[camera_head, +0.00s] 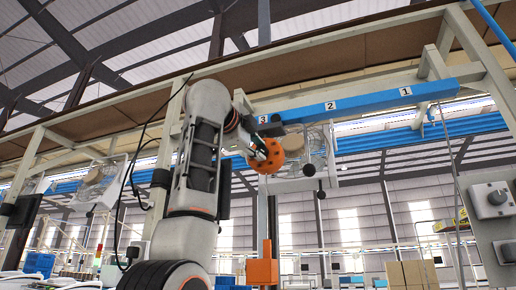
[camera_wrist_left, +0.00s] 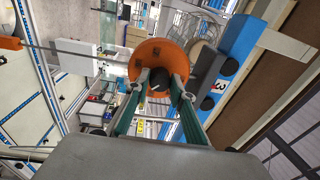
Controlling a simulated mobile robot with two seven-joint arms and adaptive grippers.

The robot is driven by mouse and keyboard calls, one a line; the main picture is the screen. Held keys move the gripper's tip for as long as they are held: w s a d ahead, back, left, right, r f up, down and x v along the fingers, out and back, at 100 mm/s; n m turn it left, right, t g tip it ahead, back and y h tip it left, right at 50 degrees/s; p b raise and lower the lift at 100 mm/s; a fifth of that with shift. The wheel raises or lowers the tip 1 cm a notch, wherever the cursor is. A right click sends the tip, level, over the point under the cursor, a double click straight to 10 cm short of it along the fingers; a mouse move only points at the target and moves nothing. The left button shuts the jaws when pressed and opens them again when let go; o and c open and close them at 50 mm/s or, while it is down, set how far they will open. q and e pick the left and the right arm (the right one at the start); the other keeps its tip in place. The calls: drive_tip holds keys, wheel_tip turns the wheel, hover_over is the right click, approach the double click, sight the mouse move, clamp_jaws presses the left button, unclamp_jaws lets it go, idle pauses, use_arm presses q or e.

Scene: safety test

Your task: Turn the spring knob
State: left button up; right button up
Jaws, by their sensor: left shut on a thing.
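An orange round disc (camera_head: 270,155) with dark holes sits below the blue rail at the end of my left arm. In the left wrist view the orange disc (camera_wrist_left: 150,52) has a dark knob (camera_wrist_left: 159,76) at its centre, which I take as the spring knob. My left gripper (camera_head: 257,151) is at the disc, and its green fingers (camera_wrist_left: 160,88) are shut on the dark knob from both sides. The fingertips partly hide the knob, so its turn angle cannot be told. My right gripper is not in view.
A blue rail (camera_head: 368,97) with labels 1, 2 and 3 runs above the disc. Small black knobs (camera_head: 308,170) hang close to its right. An orange box (camera_head: 262,271) is below. A grey control box with a knob (camera_head: 496,197) stands at the right edge.

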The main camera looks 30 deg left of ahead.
use_arm(q)
drive_tip(key=shift+m, duration=1.6)
drive_tip(key=o, duration=1.1)
drive_tip(key=shift+s, duration=0.1)
drive_tip(key=s+d, duration=0.1)
drive_tip(key=s, duration=1)
drive_tip(key=shift+s+d+f, duration=0.25)
drive_tip(key=shift+s+d, duration=0.15)
